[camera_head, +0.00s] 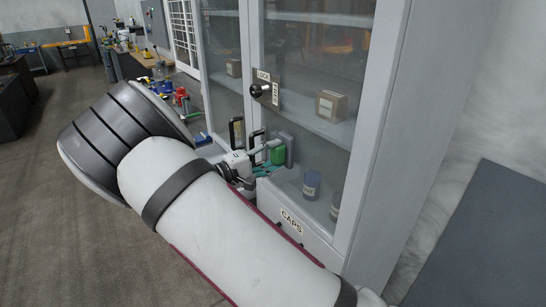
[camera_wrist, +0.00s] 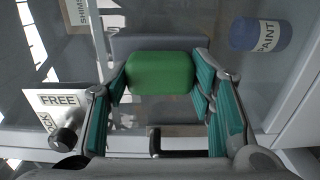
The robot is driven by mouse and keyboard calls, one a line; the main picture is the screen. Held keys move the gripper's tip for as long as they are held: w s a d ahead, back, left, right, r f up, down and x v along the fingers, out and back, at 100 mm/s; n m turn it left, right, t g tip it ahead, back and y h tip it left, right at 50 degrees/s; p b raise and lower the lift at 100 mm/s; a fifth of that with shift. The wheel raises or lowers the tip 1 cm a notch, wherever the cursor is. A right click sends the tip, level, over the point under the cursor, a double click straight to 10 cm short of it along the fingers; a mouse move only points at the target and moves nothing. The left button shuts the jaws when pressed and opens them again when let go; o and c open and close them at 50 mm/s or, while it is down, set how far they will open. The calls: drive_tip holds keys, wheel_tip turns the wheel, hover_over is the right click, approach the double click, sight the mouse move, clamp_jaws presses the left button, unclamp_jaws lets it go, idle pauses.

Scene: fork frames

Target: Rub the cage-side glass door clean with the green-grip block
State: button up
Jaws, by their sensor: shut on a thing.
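The block has a green grip (camera_head: 277,155) and a grey pad behind it. In the wrist view the green grip (camera_wrist: 160,73) sits between the teal finger pads of my gripper (camera_wrist: 162,80), which is shut on it. The grey pad (camera_wrist: 150,46) lies beyond, toward the glass. In the head view my gripper (camera_head: 266,154) is low by the cabinet's right glass door (camera_head: 310,65), and the block shows over that door's glass. I cannot tell whether the pad touches it. The left glass door (camera_head: 222,70) is nearer the white-barred cage (camera_head: 184,35).
A black knob (camera_head: 259,90) and label sit on the right door's left frame. Black handles (camera_head: 237,132) stand out near the gripper. Behind the glass are a box (camera_head: 330,105) and a paint can (camera_head: 311,185). A drawer labelled CAPS (camera_head: 291,222) is below.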

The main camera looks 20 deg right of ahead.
drive_tip(key=shift+v, duration=3)
drive_tip(key=shift+v, duration=1.45)
